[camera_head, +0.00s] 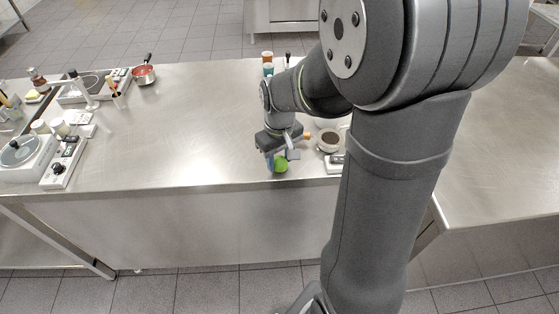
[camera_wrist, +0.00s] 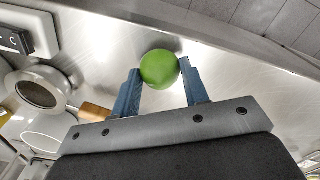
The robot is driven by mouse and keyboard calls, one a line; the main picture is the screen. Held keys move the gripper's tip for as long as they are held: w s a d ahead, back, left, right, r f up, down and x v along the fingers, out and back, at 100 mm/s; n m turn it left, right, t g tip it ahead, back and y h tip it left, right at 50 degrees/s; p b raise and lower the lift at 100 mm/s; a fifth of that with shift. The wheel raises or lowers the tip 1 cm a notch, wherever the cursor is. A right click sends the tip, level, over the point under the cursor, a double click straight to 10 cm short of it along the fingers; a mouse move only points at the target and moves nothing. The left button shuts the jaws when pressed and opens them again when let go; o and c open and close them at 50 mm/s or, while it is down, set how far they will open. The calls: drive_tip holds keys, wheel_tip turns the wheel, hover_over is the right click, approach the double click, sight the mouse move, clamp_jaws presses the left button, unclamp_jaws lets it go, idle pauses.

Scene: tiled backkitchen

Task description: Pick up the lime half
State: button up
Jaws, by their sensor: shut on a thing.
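The lime half (camera_wrist: 159,69) is a round green thing between the two blue fingertips in the wrist view. Only its rounded green skin shows; the cut face is not visible. My gripper (camera_wrist: 158,76) is shut on it, with one finger at each side. In the head view the lime half (camera_head: 281,165) is small and bright green at the gripper's fingertips (camera_head: 278,162), near the front edge of the steel table (camera_head: 190,135). I cannot tell whether it touches the tabletop.
A white device (camera_wrist: 28,32) lies near the bowl. The table's middle left is clear.

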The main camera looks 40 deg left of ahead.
sight(281, 159)
wheel_tip(281, 159, up, 3)
drive_tip(key=shift+w+d+r, duration=0.1)
drive_tip(key=w+d+r, duration=0.4)
drive_tip(key=d+r, duration=0.2)
drive_tip(key=d, duration=0.4)
drive_tip(key=w+r, duration=0.1)
drive_tip(key=w, duration=0.5)
drive_tip(key=w+d+r, duration=0.1)
drive_tip(key=w, duration=0.4)
drive_tip(key=w+d+r, duration=0.1)
drive_tip(key=w, duration=0.5)
drive_tip(key=shift+w+r, duration=0.2)
drive_tip(key=shift+w, duration=0.15)
drive_tip(key=shift+w+d, duration=0.2)
drive_tip(key=shift+w, duration=0.3)
drive_tip(key=shift+f, duration=2)
drive_tip(key=shift+f, duration=0.45)
drive_tip(key=shift+r, duration=3)
drive_tip(key=shift+a, duration=0.1)
